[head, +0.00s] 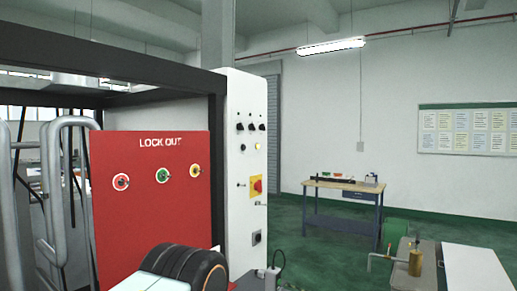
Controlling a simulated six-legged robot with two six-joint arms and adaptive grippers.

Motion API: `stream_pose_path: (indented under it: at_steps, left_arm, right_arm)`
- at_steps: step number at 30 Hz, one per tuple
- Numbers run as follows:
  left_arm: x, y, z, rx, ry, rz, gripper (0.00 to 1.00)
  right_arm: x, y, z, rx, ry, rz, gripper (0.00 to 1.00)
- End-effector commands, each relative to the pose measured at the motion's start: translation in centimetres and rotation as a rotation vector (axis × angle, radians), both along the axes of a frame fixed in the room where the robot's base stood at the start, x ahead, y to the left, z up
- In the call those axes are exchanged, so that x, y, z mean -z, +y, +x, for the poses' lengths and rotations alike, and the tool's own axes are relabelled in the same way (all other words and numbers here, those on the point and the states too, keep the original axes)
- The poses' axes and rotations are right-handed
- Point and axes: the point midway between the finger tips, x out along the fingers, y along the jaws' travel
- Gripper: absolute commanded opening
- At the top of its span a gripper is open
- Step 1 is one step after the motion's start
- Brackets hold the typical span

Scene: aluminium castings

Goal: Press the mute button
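A white control panel (246,195) stands upright at the centre left on the end of a dark-framed machine. A dark square fitting (257,238) sits low on the panel. No label reading mute can be made out, so I cannot tell which control is the mute button.
A red LOCK OUT board (150,215) with red, green and yellow round tags is left of the panel. Grey tubular rails (52,190) stand farther left. A workbench (342,190) is at the back, and a grey table (420,272) at lower right. Green floor (310,262) is open between.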

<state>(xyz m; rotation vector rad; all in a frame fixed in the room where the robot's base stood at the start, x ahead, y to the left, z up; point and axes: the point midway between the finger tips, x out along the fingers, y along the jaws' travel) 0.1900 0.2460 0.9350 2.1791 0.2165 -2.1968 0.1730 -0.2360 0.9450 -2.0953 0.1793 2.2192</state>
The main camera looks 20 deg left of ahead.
Motion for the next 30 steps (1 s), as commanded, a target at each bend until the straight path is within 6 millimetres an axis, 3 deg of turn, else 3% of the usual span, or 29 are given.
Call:
stream_pose_path:
  at_steps: [8, 30]
  left_arm:
    - [0.0, 0.0, 0.0, 0.0, 0.0, 0.0, 0.0]
    - [0.0, 0.0, 0.0, 0.0, 0.0, 0.0, 0.0]
  right_arm:
    - [0.0, 0.0, 0.0, 0.0, 0.0, 0.0, 0.4]
    - [0.0, 0.0, 0.0, 0.0, 0.0, 0.0, 0.4]
